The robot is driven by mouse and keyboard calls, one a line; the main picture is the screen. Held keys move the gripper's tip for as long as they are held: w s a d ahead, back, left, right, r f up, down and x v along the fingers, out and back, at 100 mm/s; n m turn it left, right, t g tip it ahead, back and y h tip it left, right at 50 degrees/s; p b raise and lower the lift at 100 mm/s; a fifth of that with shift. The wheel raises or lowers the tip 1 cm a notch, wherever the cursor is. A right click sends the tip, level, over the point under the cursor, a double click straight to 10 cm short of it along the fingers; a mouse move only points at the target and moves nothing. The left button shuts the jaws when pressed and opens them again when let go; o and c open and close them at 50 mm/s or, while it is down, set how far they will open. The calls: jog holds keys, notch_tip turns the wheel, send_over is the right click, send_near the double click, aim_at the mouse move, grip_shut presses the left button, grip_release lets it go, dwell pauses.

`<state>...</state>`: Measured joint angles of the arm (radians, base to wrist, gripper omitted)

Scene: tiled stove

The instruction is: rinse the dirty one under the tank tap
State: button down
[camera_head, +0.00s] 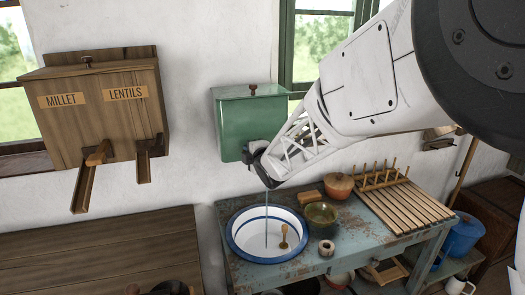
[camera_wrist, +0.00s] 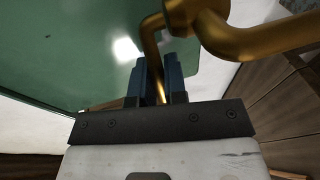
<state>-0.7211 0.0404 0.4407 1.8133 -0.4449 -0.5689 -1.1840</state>
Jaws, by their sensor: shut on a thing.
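A green tank (camera_head: 245,125) hangs on the white wall. It also fills the upper left of the wrist view (camera_wrist: 60,50). My gripper (camera_head: 262,160) is at its front lower edge. In the wrist view my gripper (camera_wrist: 160,82) is shut on a thin brass lever (camera_wrist: 152,45) of the brass tap (camera_wrist: 255,38). A thin stream of water (camera_head: 266,220) runs down into the white, blue-rimmed basin (camera_head: 236,250). A small wooden-handled item (camera_head: 284,238) stands in the basin, beside the stream. Which item is dirty I cannot tell.
An olive-green bowl (camera_head: 322,218), an orange-brown lidded pot (camera_head: 339,186) and a small ring-shaped piece (camera_head: 326,248) stand right of the basin on the worn blue table (camera_head: 372,245). A slatted rack with pegs (camera_head: 405,202) is farther right. A wooden millet and lentils dispenser (camera_head: 95,110) hangs at left.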

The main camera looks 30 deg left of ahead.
jog(key=shift+s+d+n+g+y, duration=0.1)
jog(key=shift+d+n+g+y, duration=0.1)
jog(key=shift+n+g+y, duration=0.35)
jog(key=c, duration=1.4)
grip_release()
jog(key=shift+c, duration=0.2)
jog(key=shift+s+d, duration=0.1)
jog(key=shift+d, duration=0.05)
jog(key=v, duration=0.7)
jog(key=shift+d+r, duration=0.2)
jog(key=shift+d, duration=0.05)
